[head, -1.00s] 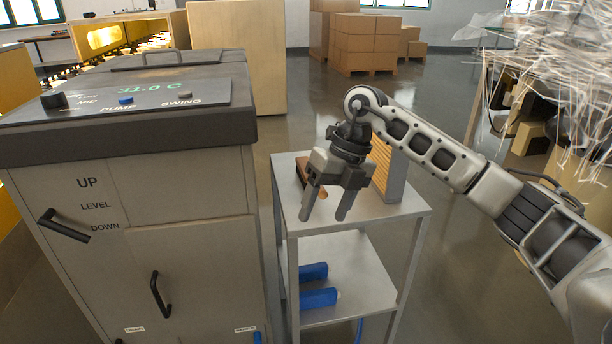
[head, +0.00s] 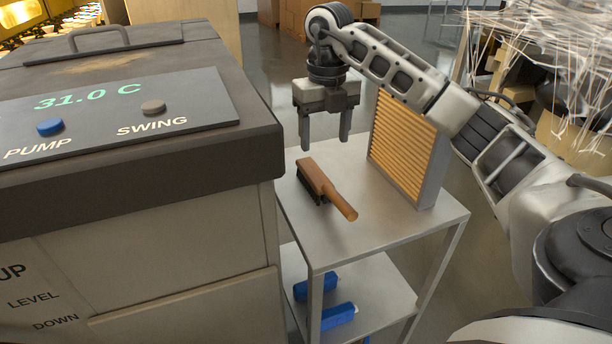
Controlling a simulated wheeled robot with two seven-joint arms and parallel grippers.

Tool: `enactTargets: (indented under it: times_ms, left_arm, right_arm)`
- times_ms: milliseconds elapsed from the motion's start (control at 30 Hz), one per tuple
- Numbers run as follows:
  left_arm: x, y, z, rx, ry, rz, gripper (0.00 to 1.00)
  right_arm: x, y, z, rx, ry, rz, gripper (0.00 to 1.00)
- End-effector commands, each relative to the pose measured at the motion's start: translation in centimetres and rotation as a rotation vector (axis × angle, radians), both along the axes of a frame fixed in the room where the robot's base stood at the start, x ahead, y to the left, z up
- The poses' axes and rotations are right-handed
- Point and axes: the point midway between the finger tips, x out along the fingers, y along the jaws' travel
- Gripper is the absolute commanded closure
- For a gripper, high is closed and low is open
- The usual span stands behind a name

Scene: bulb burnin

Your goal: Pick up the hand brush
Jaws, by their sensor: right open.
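The hand brush (head: 325,186) has a brown wooden back and handle with dark bristles. It lies on the top shelf of the grey metal cart (head: 375,220), its handle pointing towards the lower right. My right gripper (head: 325,143) hangs with its fingers pointing down, above the far end of the brush in the picture. It is open, with nothing between its fingers, and looks apart from the brush. My left gripper is not in view.
A filter panel with orange pleats (head: 403,148) stands upright on the cart, right of the brush. A large grey machine (head: 140,170) with a control panel stands close on the left. Blue rolls (head: 338,316) lie on the lower shelf. Cardboard boxes (head: 295,15) are behind.

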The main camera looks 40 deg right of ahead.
Motion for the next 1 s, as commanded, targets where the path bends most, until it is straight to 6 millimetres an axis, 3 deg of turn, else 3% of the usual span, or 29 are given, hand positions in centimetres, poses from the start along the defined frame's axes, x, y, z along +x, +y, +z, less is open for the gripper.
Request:
enactTargets:
  times_ms: [33, 300, 633, 900, 1000]
  left_arm:
    - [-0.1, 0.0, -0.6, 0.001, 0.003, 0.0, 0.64]
    - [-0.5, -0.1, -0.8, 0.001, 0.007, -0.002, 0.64]
    - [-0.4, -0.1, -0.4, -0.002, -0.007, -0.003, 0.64]
    - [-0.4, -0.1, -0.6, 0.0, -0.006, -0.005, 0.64]
    - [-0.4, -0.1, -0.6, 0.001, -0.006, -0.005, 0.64]
  right_arm:
    - [-0.1, 0.0, -1.5, -0.001, 0.004, 0.001, 0.36]
    - [-0.1, 0.0, -7.0, -0.001, 0.004, 0.002, 0.36]
    - [0.0, -0.1, -9.9, 0.001, 0.002, 0.001, 0.36]
    - [0.3, -0.4, -13.7, 0.001, 0.003, 0.001, 0.36]
    - [0.3, -0.3, -14.3, 0.0, 0.001, 0.002, 0.36]
